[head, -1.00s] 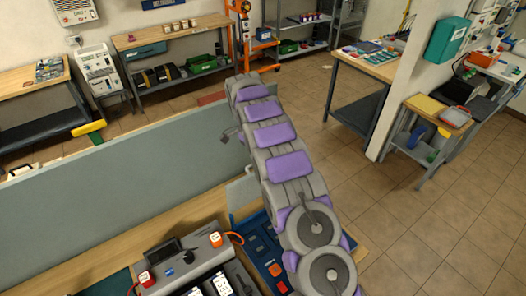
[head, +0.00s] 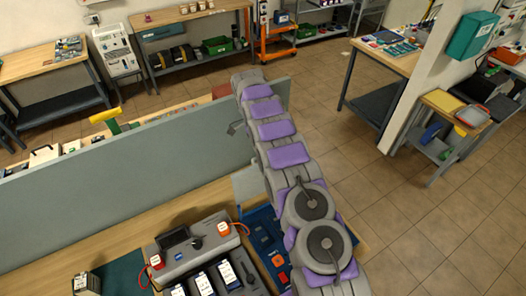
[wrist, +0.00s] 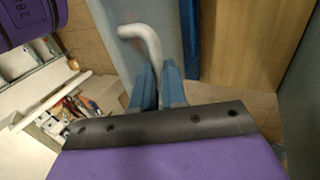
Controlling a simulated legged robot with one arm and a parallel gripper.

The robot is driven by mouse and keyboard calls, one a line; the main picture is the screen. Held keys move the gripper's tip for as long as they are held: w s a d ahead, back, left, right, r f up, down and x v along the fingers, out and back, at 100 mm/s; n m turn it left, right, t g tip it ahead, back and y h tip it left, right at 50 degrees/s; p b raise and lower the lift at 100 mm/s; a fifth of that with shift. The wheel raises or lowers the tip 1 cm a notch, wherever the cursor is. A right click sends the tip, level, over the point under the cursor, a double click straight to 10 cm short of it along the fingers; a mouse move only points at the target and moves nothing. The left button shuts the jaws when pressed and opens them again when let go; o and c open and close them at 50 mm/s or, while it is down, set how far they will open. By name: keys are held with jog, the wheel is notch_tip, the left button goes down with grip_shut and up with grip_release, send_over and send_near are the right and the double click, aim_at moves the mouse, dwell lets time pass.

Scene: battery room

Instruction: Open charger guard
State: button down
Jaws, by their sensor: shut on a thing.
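In the wrist view, the blue fingers of my gripper (wrist: 158,88) are shut on a white bent rod (wrist: 145,38) that looks like a handle. Its upper end curves to the left, and its lower end disappears between the fingers. A blue-grey panel (wrist: 115,20) is behind the rod; I cannot tell whether the rod is fixed to it. In the head view, a charger (head: 205,262) with several upright packs in its slots stands on the bench at the bottom. My gripper is hidden behind my purple and grey arm there. I cannot clearly make out the guard.
A grey partition (head: 110,165) runs along the wooden bench (head: 120,245), left of my arm. A blue tray (head: 262,235) with small parts lies right of the charger, close to my arm. The tiled floor (head: 440,220) at the right is clear.

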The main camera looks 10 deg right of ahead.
jog(key=shift+s+f, duration=0.1)
jog(key=shift+f, duration=0.1)
jog(key=c, duration=1.2)
grip_release()
jog(key=shift+o, duration=0.2)
jog(key=shift+r, duration=0.15)
